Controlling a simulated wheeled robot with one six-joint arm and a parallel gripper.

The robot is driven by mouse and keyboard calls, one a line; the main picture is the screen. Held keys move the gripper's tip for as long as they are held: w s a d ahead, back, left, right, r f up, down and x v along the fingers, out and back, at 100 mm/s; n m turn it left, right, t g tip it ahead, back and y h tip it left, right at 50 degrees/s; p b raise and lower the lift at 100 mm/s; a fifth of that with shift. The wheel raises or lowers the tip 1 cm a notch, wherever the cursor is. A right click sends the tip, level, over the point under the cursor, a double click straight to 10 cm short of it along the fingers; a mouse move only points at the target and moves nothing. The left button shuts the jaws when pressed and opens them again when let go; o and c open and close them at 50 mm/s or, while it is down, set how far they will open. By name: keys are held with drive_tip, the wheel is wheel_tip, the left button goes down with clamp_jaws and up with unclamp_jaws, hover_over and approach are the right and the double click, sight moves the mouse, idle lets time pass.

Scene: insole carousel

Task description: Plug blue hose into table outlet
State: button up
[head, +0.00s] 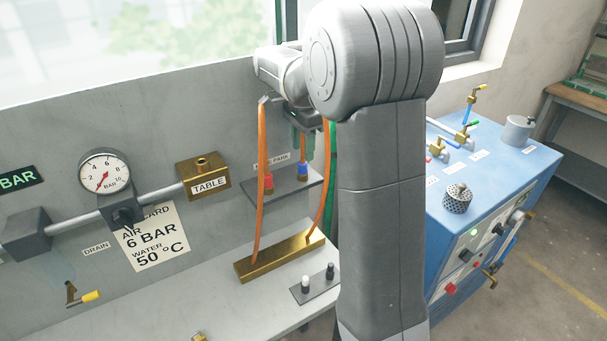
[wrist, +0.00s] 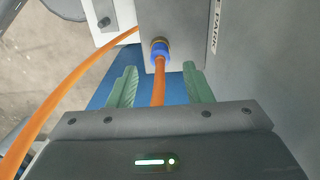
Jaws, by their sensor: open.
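The blue-collared hose end (head: 303,171) stands in the park shelf (head: 262,198) on the wall panel. In the wrist view its blue collar (wrist: 160,52) sits at the shelf edge, with the orange hose running from it between my fingers. My gripper (head: 303,146) is open, with one green finger on each side of the hose; it also shows in the wrist view (wrist: 160,73). Neither finger visibly touches the hose. The brass TABLE outlet (head: 204,178) is on the panel left of the shelf, its top opening empty.
A red-collared hose end (head: 268,184) is parked beside the blue one. Its orange hose (head: 260,155) loops close by. A brass manifold bar (head: 279,257) lies below on the bench. A pressure gauge (head: 104,172) is further left. A blue machine (head: 490,190) stands at right.

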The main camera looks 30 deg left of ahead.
sight(303, 155)
wheel_tip(303, 155, down, 5)
drive_tip(key=shift+f+b, duration=0.1)
drive_tip(key=shift+b, duration=0.9)
drive_tip(key=shift+p, duration=0.55)
idle(0.4)
clamp_jaws()
drive_tip(key=shift+r+p, duration=2.75)
drive_tip(key=shift+r, duration=0.3)
